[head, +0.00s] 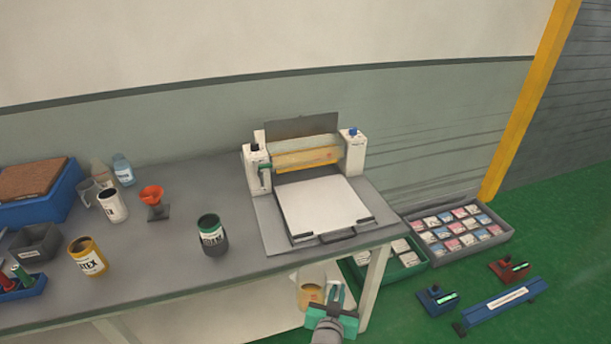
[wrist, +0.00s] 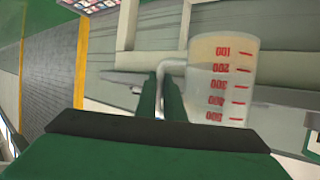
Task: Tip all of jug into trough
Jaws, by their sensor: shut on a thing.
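My gripper (head: 337,294) is low in front of the bench in the head view, its green fingers shut on the handle of a clear jug (head: 307,291). The jug has red measuring marks, and amber contents show in its lower part. In the wrist view the fingers (wrist: 172,98) close around the handle, and the jug (wrist: 222,80) is at their right with its numbers upside down. A pale and gold trough-like part (head: 307,158) lies between two white posts of the machine on the bench. The jug is apart from it, in front and below. The trough's inside is unclear.
The machine's white plate (head: 322,206) is empty. Crates of small packets (head: 468,250) and blue tools stand on the green floor at right.

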